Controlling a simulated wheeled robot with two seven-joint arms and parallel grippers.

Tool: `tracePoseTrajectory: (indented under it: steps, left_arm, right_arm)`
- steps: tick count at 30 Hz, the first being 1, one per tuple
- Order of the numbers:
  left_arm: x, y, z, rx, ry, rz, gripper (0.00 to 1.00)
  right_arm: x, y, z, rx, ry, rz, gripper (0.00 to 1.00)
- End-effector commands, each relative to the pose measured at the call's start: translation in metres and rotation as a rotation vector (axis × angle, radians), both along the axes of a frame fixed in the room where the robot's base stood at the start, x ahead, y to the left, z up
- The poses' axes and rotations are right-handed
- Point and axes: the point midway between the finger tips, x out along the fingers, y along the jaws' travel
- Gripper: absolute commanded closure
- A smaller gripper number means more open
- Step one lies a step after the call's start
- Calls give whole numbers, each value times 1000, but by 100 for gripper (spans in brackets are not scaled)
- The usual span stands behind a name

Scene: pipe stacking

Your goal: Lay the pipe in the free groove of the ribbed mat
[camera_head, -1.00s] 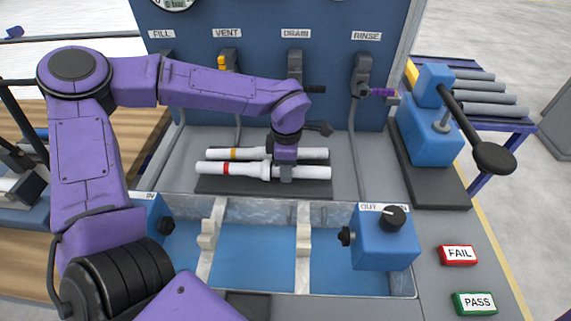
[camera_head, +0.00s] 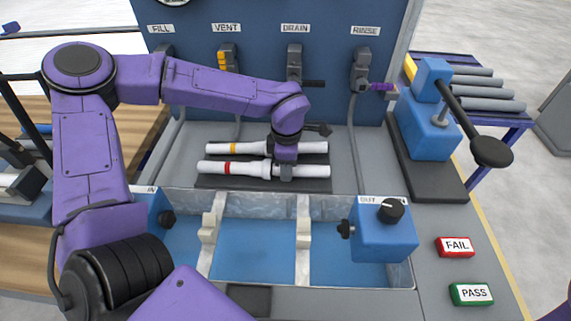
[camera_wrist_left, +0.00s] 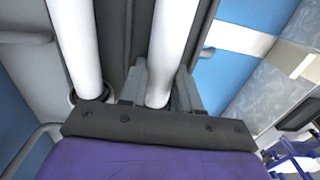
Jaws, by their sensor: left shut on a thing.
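A white pipe with a red band (camera_head: 242,168) lies lengthwise at the front of the dark ribbed mat (camera_head: 212,184). My left gripper (camera_head: 286,172) is shut on this pipe, right of its middle, from above. The left wrist view shows the same pipe (camera_wrist_left: 173,38) between the fingers. A second white pipe with an orange band (camera_head: 255,148) lies parallel behind it, apart from it; it also shows in the wrist view (camera_wrist_left: 76,45). I cannot tell whether the held pipe touches the groove floor. My right gripper is not in view.
A tank of blue water (camera_head: 258,278) with pale supports (camera_head: 303,236) lies in front of the mat. The valve panel (camera_head: 262,75) rises behind. A blue lever press (camera_head: 430,115) stands at the right.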

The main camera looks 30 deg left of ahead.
Motion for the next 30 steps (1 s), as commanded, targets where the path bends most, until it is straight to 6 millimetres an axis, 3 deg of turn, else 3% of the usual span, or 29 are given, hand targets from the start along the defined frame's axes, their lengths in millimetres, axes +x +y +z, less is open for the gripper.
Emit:
tracePoseTrajectory:
  steps: [4,5,6,7,17,30]
  left_arm:
    - [0,0,0,0,0,0,100]
    - [0,0,0,0,0,0,58]
    - [0,0,0,0,0,0,45]
    - [0,0,0,0,0,0,38]
    - [0,0,5,0,-1,1,38]
    - [1,0,94,0,-2,2,38]
  right_arm:
    - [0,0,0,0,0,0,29]
    - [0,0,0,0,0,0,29]
    - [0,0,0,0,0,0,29]
    - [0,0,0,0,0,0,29]
    - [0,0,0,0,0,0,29]
    - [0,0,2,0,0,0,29]
